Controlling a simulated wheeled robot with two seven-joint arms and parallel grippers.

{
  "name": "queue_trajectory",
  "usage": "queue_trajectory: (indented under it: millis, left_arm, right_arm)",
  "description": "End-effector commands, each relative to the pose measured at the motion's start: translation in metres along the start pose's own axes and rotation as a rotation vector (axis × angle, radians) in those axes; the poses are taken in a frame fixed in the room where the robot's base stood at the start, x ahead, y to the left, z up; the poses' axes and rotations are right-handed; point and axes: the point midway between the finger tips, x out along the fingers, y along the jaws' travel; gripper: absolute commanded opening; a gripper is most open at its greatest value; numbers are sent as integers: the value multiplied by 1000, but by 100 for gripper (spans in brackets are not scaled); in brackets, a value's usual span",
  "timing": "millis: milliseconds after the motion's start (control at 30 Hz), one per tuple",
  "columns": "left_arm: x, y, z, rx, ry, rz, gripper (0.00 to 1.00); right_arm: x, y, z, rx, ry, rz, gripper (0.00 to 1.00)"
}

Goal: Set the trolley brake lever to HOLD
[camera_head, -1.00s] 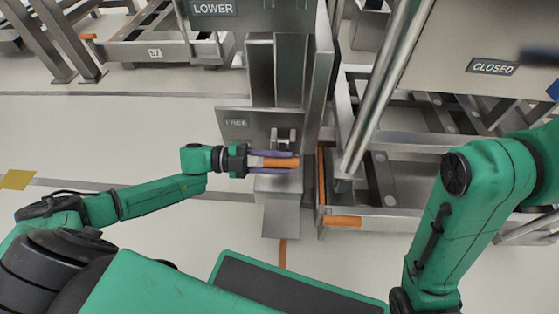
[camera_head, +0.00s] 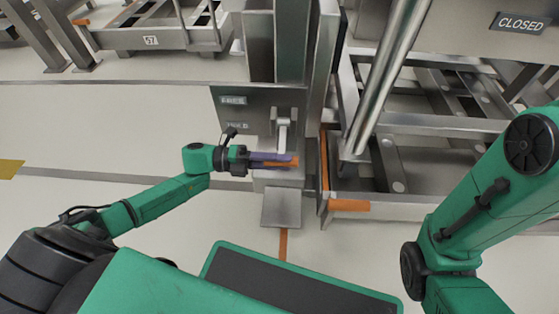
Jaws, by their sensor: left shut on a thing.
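The brake lever (camera_head: 283,136) is a pale grey arm on a grey metal panel (camera_head: 260,97) at the foot of a column, with an orange handle (camera_head: 281,163). The panel has two small labels: the upper (camera_head: 233,100) seems to read FREE, the lower (camera_head: 237,126) is too blurred to read surely. My left gripper (camera_head: 284,160) comes from the left, its purple fingers shut on the orange handle. The handle is below both labels. The fingers hide part of it. My right arm is at the right; its gripper is out of view.
A metal trolley frame (camera_head: 440,125) with an orange strip (camera_head: 349,205) stands right of the column. A slanted steel tube (camera_head: 385,75) crosses before it. A CLOSED sign (camera_head: 520,23) is at top right. A small plate (camera_head: 281,207) juts out below the lever. Floor to the left is clear.

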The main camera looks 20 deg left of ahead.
Motion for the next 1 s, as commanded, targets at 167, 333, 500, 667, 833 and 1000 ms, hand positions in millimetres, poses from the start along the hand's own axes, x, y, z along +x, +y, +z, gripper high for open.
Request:
queue_trajectory:
  millis: [167, 333, 500, 667, 833, 1000]
  left_arm:
    - [-1, 8, 1, -6, -3, 4, 0]
    - [-1, 9, 2, -8, -4, 3, 0]
    - [-1, 10, 2, -8, -5, 4, 0]
    - [-1, 10, 2, -8, -7, 4, 0]
    - [-1, 10, 2, -8, -6, 4, 64]
    - [0, 9, 2, -7, -4, 2, 64]
  right_arm:
    - [-4, -1, -2, 0, 1, -1, 67]
    - [-5, -2, -2, 0, 0, -1, 67]
    - [-5, -2, -2, 0, 1, -1, 67]
    - [-5, -2, -3, 1, 1, -1, 67]
    - [-5, -2, -3, 0, 2, -1, 67]
    - [-5, -2, -3, 0, 3, -1, 67]
